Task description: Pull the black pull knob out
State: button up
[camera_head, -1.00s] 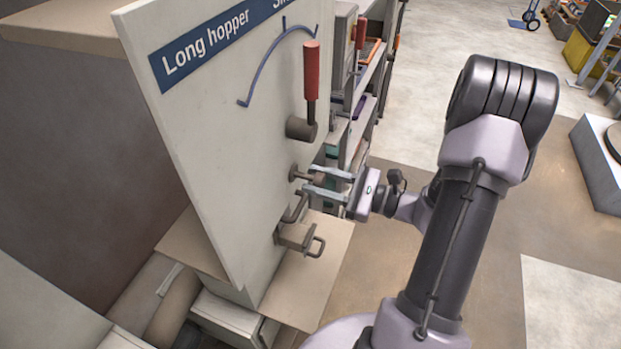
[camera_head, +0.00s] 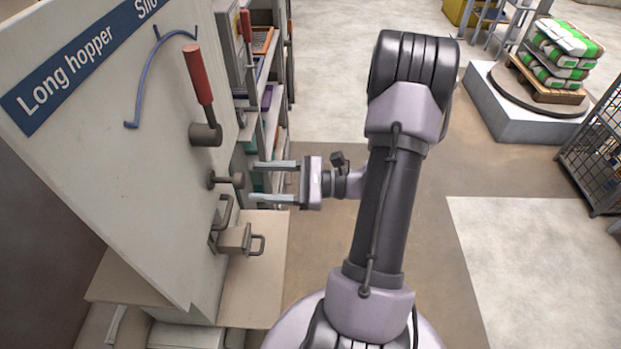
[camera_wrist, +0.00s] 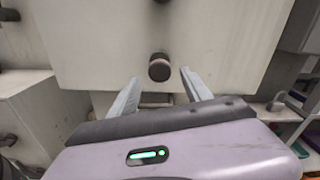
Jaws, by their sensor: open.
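The dark pull knob (camera_head: 238,181) stands out on a short stem from the pale panel (camera_head: 150,200), below the red-handled lever (camera_head: 200,80). In the wrist view the knob's round end (camera_wrist: 159,67) faces the camera, just beyond the fingertips and roughly centred between them. My gripper (camera_head: 254,181) is open and empty, a little to the right of the knob in the head view, with its two pale fingers pointing at the panel. The fingers do not appear to touch the knob.
A bracket with a looped handle (camera_head: 240,240) sticks out just below the knob, above a tan ledge (camera_head: 262,280). Shelves (camera_head: 270,110) stand behind the panel. Open floor lies to the right, with a pallet of bags (camera_head: 560,55) farther back.

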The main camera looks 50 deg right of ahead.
jog(key=p+v, duration=0.1)
jog(key=v, duration=1.1)
jog(key=shift+p, duration=0.3)
